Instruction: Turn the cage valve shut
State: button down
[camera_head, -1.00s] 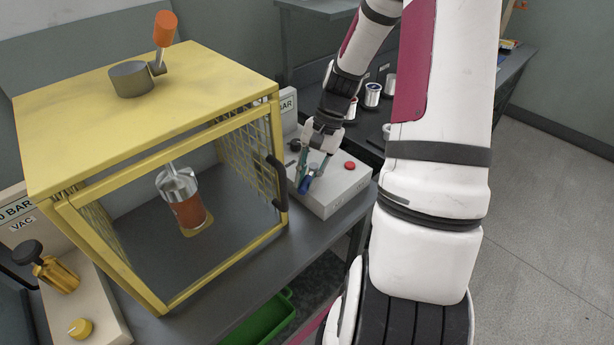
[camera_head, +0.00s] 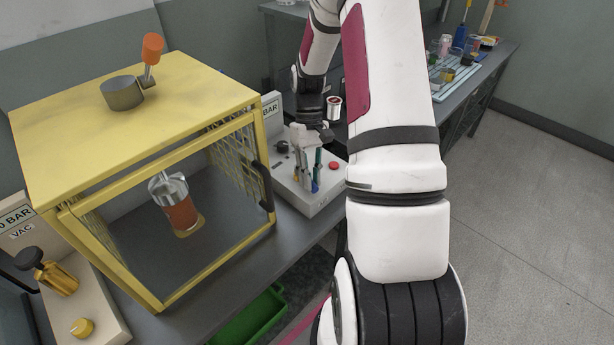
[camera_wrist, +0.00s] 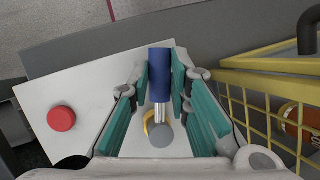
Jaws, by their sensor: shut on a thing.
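The cage valve has a blue lever handle (camera_wrist: 160,75) on a short metal stem with a round grey hub (camera_wrist: 160,135). It sits on a pale control box (camera_head: 318,203) right of the yellow cage. My gripper (camera_wrist: 162,82) has its teal-padded fingers on either side of the blue handle, shut on it. In the wrist view the handle points from the hub toward the top of the picture. In the head view my gripper (camera_head: 307,183) reaches down to the box and mostly hides the valve; only a bit of blue shows.
The yellow mesh cage (camera_head: 130,115) stands close left of the box, with a black door handle (camera_head: 263,186). A red button (camera_head: 334,166) and a black knob (camera_head: 282,147) are on the box. An orange-handled lever (camera_head: 152,49) tops the cage. Open floor lies at right.

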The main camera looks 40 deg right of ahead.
jog(key=shift+d+n+g+h, duration=0.2)
jog(key=shift+d+n+h, duration=0.15)
jog(key=shift+n, duration=0.45)
jog(key=shift+d+n+g+h, duration=0.25)
jog(key=shift+d+n, duration=0.2)
jog(key=shift+n, duration=0.35)
jog(key=c, duration=1.5)
grip_release()
jog(key=shift+r, duration=0.1)
jog(key=v, duration=1.2)
